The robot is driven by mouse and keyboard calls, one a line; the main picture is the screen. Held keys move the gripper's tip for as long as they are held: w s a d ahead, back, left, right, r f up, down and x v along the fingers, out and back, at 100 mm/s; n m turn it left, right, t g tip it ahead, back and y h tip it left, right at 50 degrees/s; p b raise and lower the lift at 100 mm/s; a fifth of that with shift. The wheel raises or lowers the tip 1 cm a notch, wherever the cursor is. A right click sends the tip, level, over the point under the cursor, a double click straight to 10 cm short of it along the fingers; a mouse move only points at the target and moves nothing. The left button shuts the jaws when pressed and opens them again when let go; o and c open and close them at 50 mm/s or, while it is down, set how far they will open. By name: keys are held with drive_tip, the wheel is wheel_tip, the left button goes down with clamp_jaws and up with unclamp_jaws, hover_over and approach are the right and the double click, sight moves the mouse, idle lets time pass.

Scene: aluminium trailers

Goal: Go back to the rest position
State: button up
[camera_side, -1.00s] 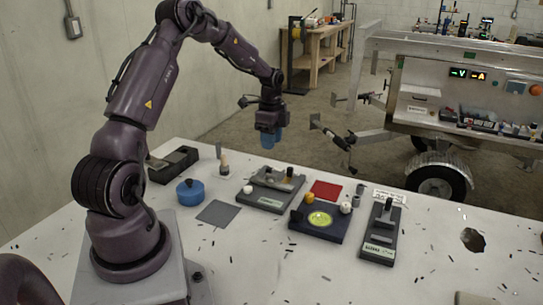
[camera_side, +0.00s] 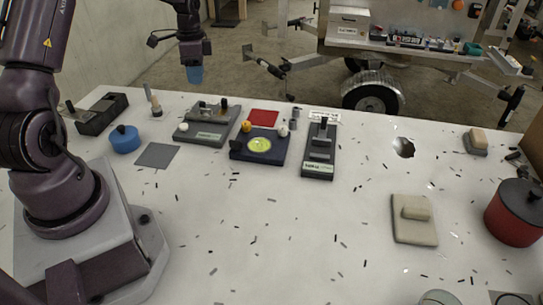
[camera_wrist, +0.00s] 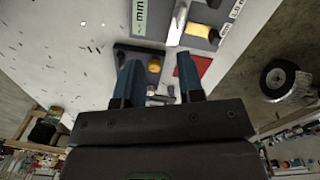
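My gripper (camera_side: 194,74) hangs in the air above the table's back edge in the side view, behind the grey fixture block (camera_side: 205,136). In the wrist view its two blue fingers (camera_wrist: 160,65) stand apart with nothing held between them. The table top lies below the fingers. My arm is raised and reaches over the left part of the table.
A dark block with a yellow-green disc (camera_side: 259,145), a red square (camera_side: 263,118) and a grey switch block (camera_side: 319,152) stand mid-table. A blue round container (camera_side: 125,139) is at left, a red pot (camera_side: 514,214) at right. The front middle is mostly clear.

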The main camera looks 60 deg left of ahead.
drive_tip(key=s+d+r+n+t, duration=0.1)
drive_tip(key=s+d+r, duration=0.3)
drive_tip(key=d, duration=0.5)
drive_tip(key=s+d+r+n+t, duration=0.2)
drive_tip(key=s+d+r, duration=0.3)
drive_tip(key=d+r, duration=0.3)
drive_tip(key=s+d+r+n+t, duration=0.2)
drive_tip(key=s+d+r, duration=0.3)
drive_tip(key=d, duration=0.7)
drive_tip(key=shift+s+r+t, duration=0.15)
drive_tip(key=shift+r+t, duration=0.35)
drive_tip(key=shift+r, duration=0.25)
